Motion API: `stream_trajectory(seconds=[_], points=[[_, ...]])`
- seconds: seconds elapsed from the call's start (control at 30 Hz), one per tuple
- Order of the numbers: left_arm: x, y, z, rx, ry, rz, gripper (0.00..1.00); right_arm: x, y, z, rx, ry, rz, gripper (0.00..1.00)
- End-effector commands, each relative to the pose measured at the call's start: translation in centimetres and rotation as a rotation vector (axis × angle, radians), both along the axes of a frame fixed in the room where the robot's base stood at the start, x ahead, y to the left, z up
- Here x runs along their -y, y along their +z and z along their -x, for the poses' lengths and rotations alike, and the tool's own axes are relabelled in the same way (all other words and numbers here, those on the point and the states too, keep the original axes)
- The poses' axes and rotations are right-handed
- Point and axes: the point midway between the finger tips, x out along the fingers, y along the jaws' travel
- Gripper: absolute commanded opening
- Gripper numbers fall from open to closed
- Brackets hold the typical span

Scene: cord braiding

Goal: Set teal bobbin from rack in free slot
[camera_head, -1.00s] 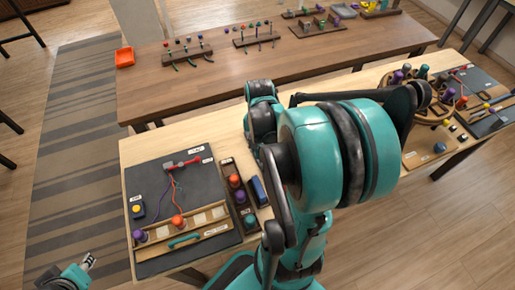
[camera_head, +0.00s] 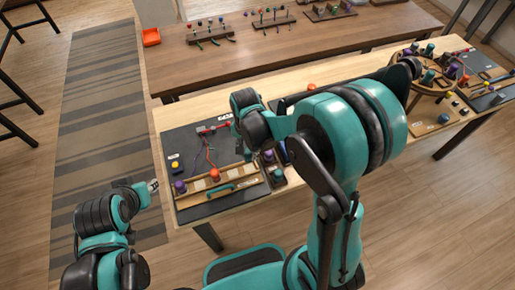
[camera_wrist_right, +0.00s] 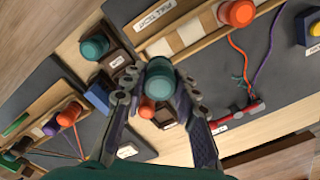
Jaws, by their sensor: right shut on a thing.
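In the right wrist view my right gripper (camera_wrist_right: 158,98) is shut on a teal bobbin (camera_wrist_right: 160,68), held above the dark bobbin rack (camera_wrist_right: 121,62). Another teal bobbin (camera_wrist_right: 93,47) stands at the rack's end; the head view also shows one in the rack (camera_head: 278,174). An orange bobbin (camera_wrist_right: 147,108) shows beyond the held one. The wooden slotted strip (camera_head: 228,181) holds a purple bobbin (camera_head: 180,187) and an orange bobbin (camera_head: 214,174); pale empty places lie between and beside them. My left gripper (camera_head: 153,186) is beside the table's left edge, too small to judge.
A dark mat (camera_head: 189,146) carries a red-handled tool (camera_wrist_right: 240,117) with red and purple cords. A blue-and-yellow block (camera_wrist_right: 313,30) lies on it. A second board with an orange bobbin (camera_wrist_right: 70,113) lies farther left in the wrist view. A round bobbin stand (camera_head: 436,86) is at right.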

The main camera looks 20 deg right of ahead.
Motion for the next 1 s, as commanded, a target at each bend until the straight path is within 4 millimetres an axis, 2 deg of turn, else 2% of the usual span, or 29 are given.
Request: stream_trajectory(seconds=[0.7,1.0], points=[[0.0,-4.2,0.0,0.000,0.000,0.000,0.32,0.1,-5.4,0.0,0.000,-0.001,0.000,0.00],[0.0,-4.7,0.0,0.000,0.000,0.000,0.32,0.1,-6.0,0.0,0.000,-0.001,0.000,0.00]])
